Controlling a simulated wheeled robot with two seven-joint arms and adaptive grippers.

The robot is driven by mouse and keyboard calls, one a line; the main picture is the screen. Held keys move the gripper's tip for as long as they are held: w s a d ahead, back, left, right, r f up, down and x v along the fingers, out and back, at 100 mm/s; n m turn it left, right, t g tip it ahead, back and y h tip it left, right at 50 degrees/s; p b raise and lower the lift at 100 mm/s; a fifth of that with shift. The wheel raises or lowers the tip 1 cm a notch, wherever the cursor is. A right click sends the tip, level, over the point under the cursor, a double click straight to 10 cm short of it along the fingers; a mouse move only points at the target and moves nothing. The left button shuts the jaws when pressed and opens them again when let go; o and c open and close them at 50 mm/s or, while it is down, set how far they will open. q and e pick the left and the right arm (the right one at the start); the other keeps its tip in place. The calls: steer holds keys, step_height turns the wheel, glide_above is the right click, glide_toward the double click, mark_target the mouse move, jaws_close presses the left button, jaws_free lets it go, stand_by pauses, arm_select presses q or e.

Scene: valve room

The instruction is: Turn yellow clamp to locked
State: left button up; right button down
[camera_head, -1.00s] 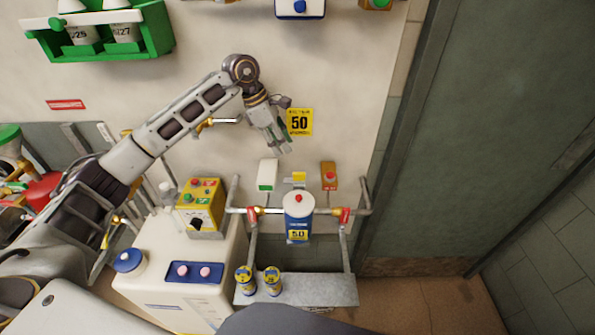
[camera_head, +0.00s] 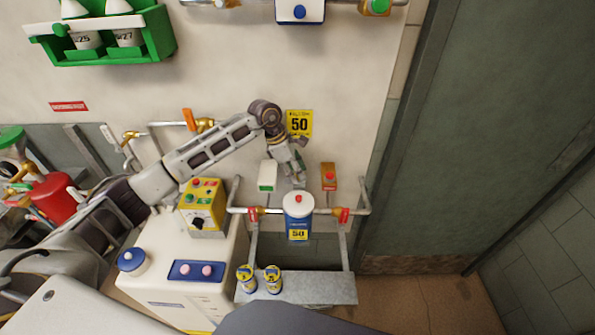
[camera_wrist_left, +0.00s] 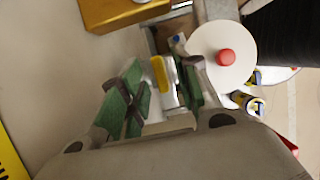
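The yellow clamp (camera_wrist_left: 159,73) shows in the left wrist view as a small yellow bar beside a pale metal part. It lies between the fingers of my left gripper (camera_wrist_left: 163,88), which are apart with green pads on either side; I cannot tell whether they touch it. In the head view my left gripper (camera_head: 297,177) points down just above the white and blue canister (camera_head: 298,222) and hides the clamp. The canister's round white top with a red knob (camera_wrist_left: 225,57) is close to the right finger in the wrist view. My right gripper is not in view.
A white box (camera_head: 267,176) and an orange box (camera_head: 329,177) are on the wall either side of my gripper. A pipe with red-handled valves (camera_head: 343,214) runs beside the canister. A yellow control box (camera_head: 203,206) stands left. A grey door (camera_head: 500,130) is at right.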

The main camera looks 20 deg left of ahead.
arm_select(q)
steer(key=shift+d+f, duration=0.15)
steer(key=shift+f, duration=0.15)
steer(key=c, duration=0.7)
jaws_close()
